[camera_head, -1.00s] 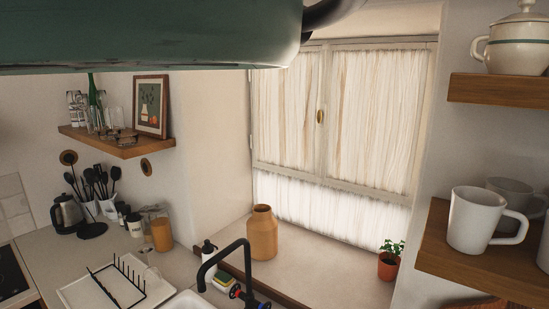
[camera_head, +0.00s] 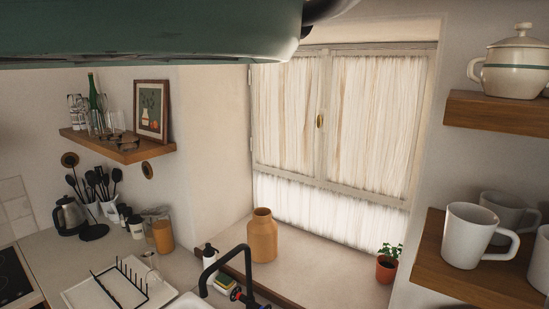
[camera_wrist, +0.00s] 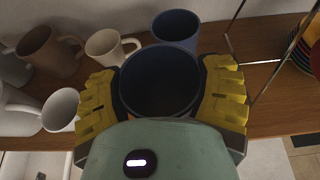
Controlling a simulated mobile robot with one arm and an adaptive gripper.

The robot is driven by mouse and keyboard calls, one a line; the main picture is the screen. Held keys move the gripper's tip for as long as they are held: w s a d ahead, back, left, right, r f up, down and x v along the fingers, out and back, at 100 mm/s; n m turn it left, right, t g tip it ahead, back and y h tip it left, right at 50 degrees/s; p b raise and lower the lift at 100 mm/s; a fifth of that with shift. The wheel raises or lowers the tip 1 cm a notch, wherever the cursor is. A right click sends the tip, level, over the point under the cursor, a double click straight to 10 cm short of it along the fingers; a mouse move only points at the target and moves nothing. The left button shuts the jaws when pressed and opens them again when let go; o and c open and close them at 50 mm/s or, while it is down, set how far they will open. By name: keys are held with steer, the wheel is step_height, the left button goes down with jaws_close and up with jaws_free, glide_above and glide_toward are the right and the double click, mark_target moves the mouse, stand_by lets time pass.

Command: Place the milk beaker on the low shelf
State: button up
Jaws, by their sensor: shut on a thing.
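My gripper (camera_wrist: 160,76), with yellow ridged fingers, is shut on a dark blue beaker (camera_wrist: 158,90) in the wrist view. The beaker's open mouth faces the camera, and its base is hidden. I take it to be the milk beaker; no label shows. A wooden shelf board (camera_wrist: 275,115) lies behind the gripper, and I cannot tell whether the beaker touches it. A second blue cup (camera_wrist: 177,27) stands just beyond the held one. In the head view, a lower wooden shelf (camera_head: 432,262) is at the right; my gripper and the beaker are out of sight there.
Mugs crowd the wrist view's left, including a white mug (camera_wrist: 60,108) and a cream mug (camera_wrist: 105,46). Stacked plates (camera_wrist: 305,50) stand right, past a thin metal support. The head view shows a white mug (camera_head: 468,235) below an upper shelf (camera_head: 490,112).

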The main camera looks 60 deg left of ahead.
steer(key=shift+w+d, duration=0.1)
steer(key=shift+w, duration=0.2)
step_height(320, 180, down, 3)
steer(key=p, duration=0.3)
steer(key=shift+r+p, duration=0.2)
steer(key=shift+p, duration=0.15)
steer(key=shift+f, duration=0.5)
steer(key=shift+f, duration=0.15)
steer(key=o, duration=1.3)
steer(key=shift+d, duration=0.1)
steer(key=shift+b+v, duration=4.25)
steer(key=shift+v, duration=1.85)
